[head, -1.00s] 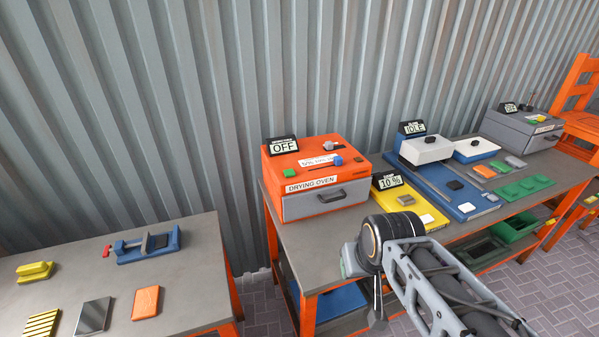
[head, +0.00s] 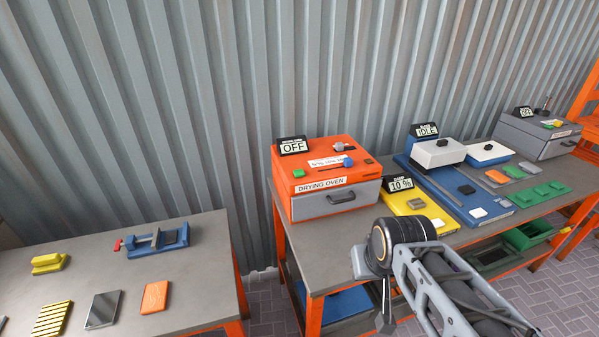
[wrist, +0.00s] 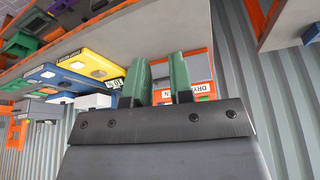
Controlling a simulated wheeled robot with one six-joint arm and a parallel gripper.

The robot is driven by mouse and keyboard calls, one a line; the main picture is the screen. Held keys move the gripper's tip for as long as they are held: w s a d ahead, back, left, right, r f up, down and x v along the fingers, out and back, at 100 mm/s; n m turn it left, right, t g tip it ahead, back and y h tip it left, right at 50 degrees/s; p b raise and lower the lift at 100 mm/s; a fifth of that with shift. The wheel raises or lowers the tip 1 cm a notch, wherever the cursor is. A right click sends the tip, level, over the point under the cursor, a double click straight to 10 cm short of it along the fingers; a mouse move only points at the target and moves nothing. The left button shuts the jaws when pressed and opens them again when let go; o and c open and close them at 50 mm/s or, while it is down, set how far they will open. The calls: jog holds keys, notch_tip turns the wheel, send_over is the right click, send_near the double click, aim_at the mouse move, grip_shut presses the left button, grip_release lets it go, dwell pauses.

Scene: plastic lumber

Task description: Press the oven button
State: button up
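The drying oven (head: 322,160) is an orange box with a grey front drawer, standing at the left end of the long workbench. Its display (head: 293,147) reads OFF. A blue knob (head: 348,162) and a grey knob (head: 339,146) are also on top. In the wrist view, my gripper (wrist: 162,80) has two green fingers apart with nothing between them. In the head view, my arm is in front of the bench; the fingertips cannot be made out.
A yellow unit (head: 405,201) reading 10 % stands right of the oven, then a blue press unit (head: 452,180) reading IDLE. A grey box (head: 535,135) is further right. A separate table (head: 200,258) at left holds a blue vise (head: 160,241) and several plates.

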grip_shut()
dwell(1.2)
